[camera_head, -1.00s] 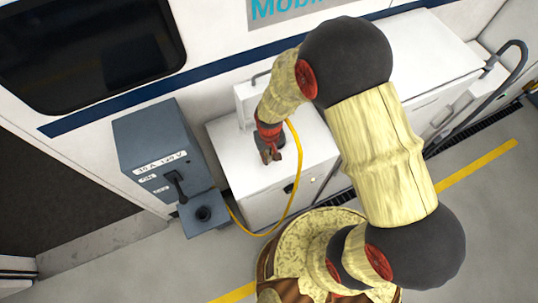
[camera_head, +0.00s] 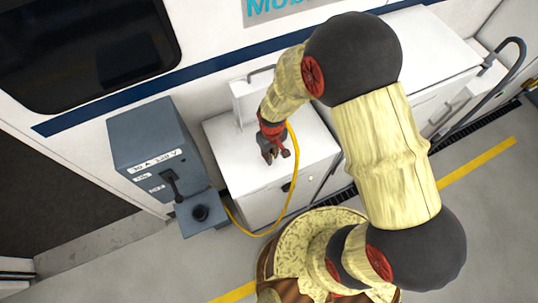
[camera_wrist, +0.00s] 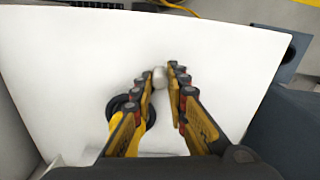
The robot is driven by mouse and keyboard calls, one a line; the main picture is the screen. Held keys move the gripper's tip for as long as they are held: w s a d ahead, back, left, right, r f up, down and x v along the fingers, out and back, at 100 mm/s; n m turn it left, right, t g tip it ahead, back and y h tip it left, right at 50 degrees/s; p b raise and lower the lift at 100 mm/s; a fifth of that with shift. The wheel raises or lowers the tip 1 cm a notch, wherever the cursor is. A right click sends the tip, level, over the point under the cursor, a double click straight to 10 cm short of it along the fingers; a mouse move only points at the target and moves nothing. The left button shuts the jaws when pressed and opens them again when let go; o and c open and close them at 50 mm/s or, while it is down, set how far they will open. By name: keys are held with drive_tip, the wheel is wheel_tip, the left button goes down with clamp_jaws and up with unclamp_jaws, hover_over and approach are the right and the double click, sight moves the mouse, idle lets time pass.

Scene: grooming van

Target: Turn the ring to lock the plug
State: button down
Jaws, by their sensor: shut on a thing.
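A yellow plug body (camera_wrist: 122,128) with a black ring (camera_wrist: 142,112) shows beside and partly behind the left finger. I cannot tell whether the grey piece belongs to the plug. A round black socket (camera_head: 201,213) sits on the low ledge of the blue-grey power box (camera_head: 150,140), left of my gripper and apart from it. Its ledge also shows at upper right in the wrist view (camera_wrist: 298,48).
A yellow cable (camera_head: 295,195) hangs in a loop over the cabinet front (camera_head: 262,205) toward the box. A black lever (camera_head: 172,184) stands out from the box above the socket. A white case (camera_head: 247,98) stands behind my gripper. Floor is free in front of the box.

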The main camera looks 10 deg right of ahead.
drive_tip(key=d+n+b, duration=0.1)
drive_tip(key=d+n, duration=0.1)
drive_tip(key=shift+d+f+n, duration=0.1)
drive_tip(key=shift+n, duration=0.3)
drive_tip(key=d+n+b, duration=0.1)
drive_tip(key=d+n, duration=0.1)
drive_tip(key=shift+w+n, duration=0.15)
drive_tip(key=shift+n, duration=0.25)
drive_tip(key=d+n, duration=0.1)
drive_tip(key=w+d+n+b, duration=0.1)
drive_tip(key=n, duration=0.1)
drive_tip(key=shift+d, duration=0.15)
drive_tip(key=shift+w+d+n+b, duration=0.15)
drive_tip(key=shift+w+d+n, duration=0.25)
drive_tip(key=shift+n, duration=0.4)
drive_tip(key=shift+w+d+n+b, duration=0.15)
drive_tip(key=shift+w+d+n, duration=0.2)
drive_tip(key=shift+n, duration=0.45)
drive_tip(key=shift+d, duration=0.1)
drive_tip(key=c, duration=1.8)
unclamp_jaws()
drive_tip(key=shift+o, duration=0.4)
